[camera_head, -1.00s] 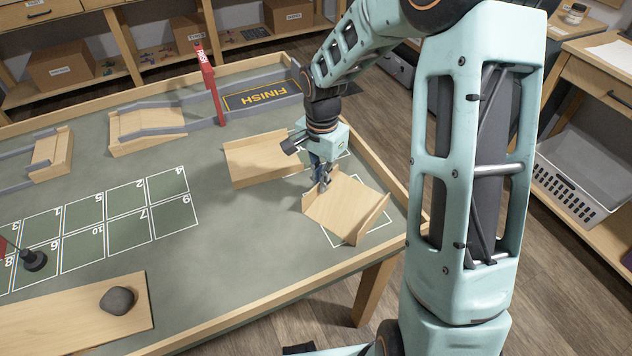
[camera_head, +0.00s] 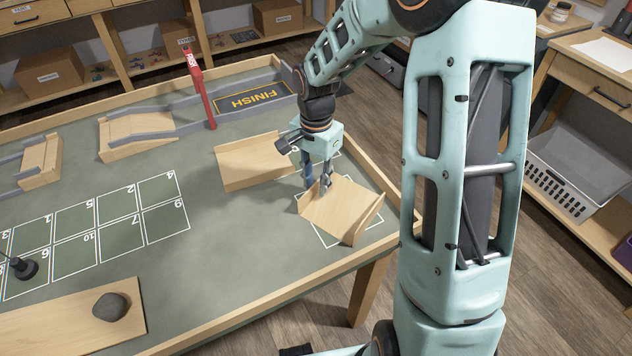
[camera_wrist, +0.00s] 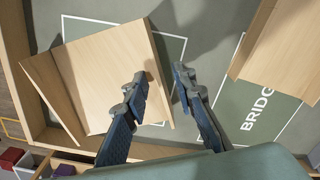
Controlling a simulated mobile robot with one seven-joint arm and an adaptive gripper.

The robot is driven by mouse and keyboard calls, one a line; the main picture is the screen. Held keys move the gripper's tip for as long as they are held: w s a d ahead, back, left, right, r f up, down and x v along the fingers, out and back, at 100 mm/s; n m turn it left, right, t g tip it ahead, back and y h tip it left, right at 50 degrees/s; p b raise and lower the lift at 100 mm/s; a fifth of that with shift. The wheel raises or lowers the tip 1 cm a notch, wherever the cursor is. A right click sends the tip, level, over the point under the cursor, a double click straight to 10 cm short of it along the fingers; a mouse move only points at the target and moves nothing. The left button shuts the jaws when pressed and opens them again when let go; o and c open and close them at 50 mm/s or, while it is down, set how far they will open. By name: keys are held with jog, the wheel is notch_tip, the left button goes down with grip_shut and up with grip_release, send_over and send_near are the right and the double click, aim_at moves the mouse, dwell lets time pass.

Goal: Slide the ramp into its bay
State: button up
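The ramp, a light wooden piece with raised side walls (camera_head: 340,210), lies on the green table near its right corner. It lies askew over a white-outlined bay (camera_head: 318,232), whose lines show around it; the wrist view shows the ramp (camera_wrist: 100,75) and bay outline (camera_wrist: 183,50) too. My gripper (camera_head: 323,184) is low at the ramp's far-left wall. In the wrist view my gripper (camera_wrist: 161,82) is open, one finger over the ramp's inner side and one outside the wall, with gaps visible. Any label in the ramp's bay is hidden.
Another wooden piece (camera_head: 252,162) lies left of the ramp, beside a bay marked BRIDGE (camera_wrist: 258,110). The table's raised wooden rim (camera_head: 398,215) runs close by the ramp. A red post (camera_head: 200,90), a FINISH section (camera_head: 253,98) and a dark stone (camera_head: 111,306) stand farther off.

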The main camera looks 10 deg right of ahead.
notch_tip(320, 180, up, 11)
jog(key=shift+r, duration=0.15)
dwell(0.5)
